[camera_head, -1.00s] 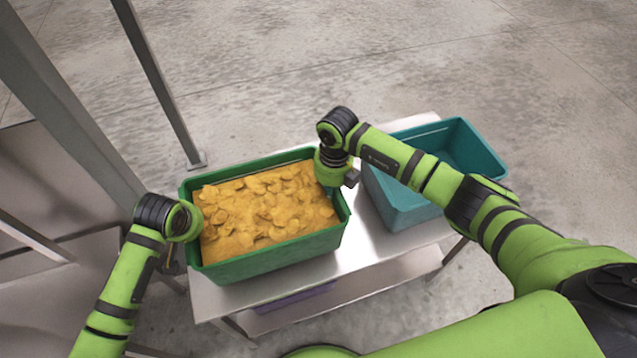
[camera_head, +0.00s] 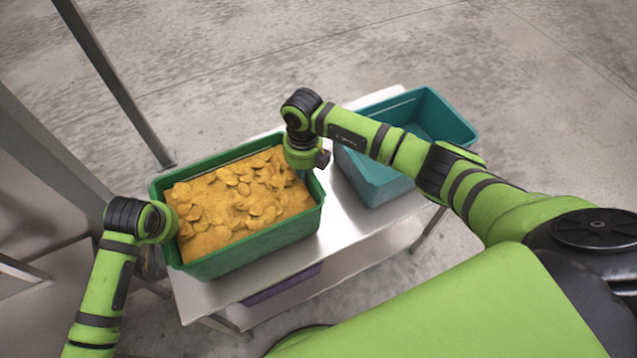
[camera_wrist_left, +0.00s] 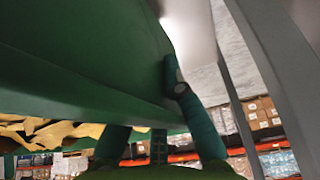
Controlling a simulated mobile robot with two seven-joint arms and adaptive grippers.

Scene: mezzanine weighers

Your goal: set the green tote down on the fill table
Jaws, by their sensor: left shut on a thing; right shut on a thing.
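The green tote (camera_head: 255,247), filled with yellow-brown chips, is over the left part of the metal fill table (camera_head: 345,228). I cannot tell whether its base touches the top. My left gripper (camera_head: 158,240) is shut on the tote's left end; its fingertips are mostly hidden in the head view. In the left wrist view the tote's green wall (camera_wrist_left: 90,60) fills the upper left, with the left gripper's fingers (camera_wrist_left: 160,145) against its rim. My right gripper (camera_head: 305,172) is shut on the tote's right end wall, its fingers partly hidden.
An empty teal tote (camera_head: 375,180) stands on the table's right part, close to my right wrist. A purple thing (camera_head: 282,286) lies on the lower shelf. A grey post (camera_head: 115,85) stands behind the table at the left. Concrete floor lies open beyond.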

